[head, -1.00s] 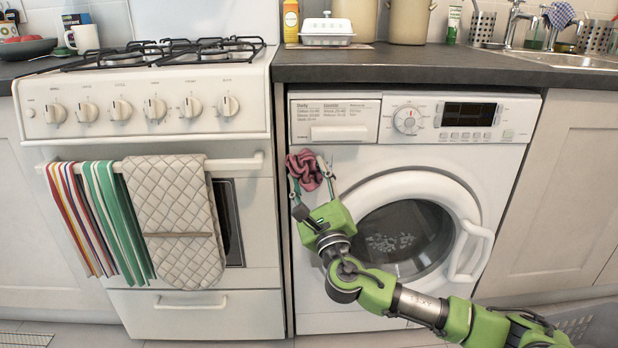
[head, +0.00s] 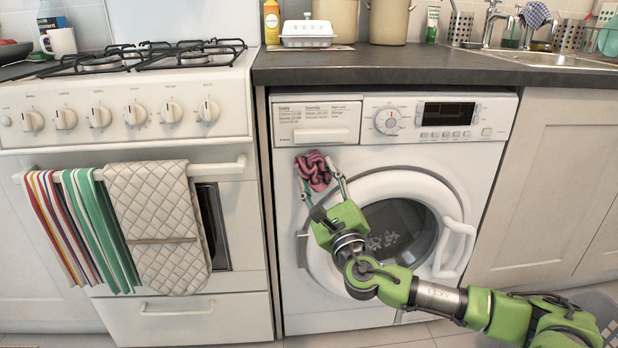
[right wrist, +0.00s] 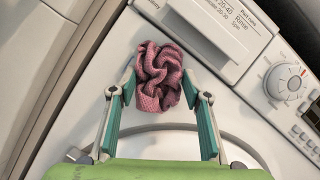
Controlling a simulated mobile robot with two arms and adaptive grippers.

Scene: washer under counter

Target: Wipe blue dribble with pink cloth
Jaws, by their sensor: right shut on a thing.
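The pink cloth (head: 313,171) is a crumpled, textured bundle against the washer's white front, just below the detergent drawer. My right gripper (head: 319,180) is shut on it, reaching up from below. In the right wrist view the cloth (right wrist: 159,77) sits between the two fingertips of the right gripper (right wrist: 160,92), with the drawer just above it. My left gripper is not in view.
The washer (head: 290,300) stands under the dark counter (head: 400,66), its round door (head: 372,186) closed. A cooker (head: 225,160) with hanging towels (head: 155,225) stands to the left. The detergent drawer (head: 318,123) and control knob (head: 388,121) are above the gripper.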

